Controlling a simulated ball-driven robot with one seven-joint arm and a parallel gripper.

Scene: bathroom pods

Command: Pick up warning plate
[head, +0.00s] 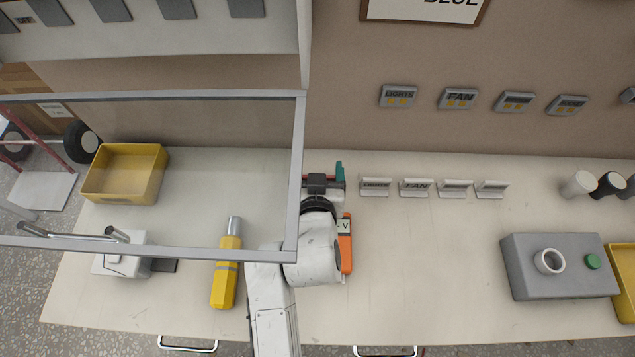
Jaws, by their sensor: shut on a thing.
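My gripper (324,181) is over the bench just left of a row of small labelled plates, seen from above and behind. It is shut on a small plate that my gripper and wrist mostly hide; its lettering cannot be read. Whether the held plate touches the bench cannot be told.
A framed clear panel (297,180) stands close left of my arm. Beyond it are a yellow bin (125,174) and a yellow bottle-like tool (226,272). A grey box with a green button (557,268) is at right. Labelled switches (458,98) line the wall. The bench's front middle is clear.

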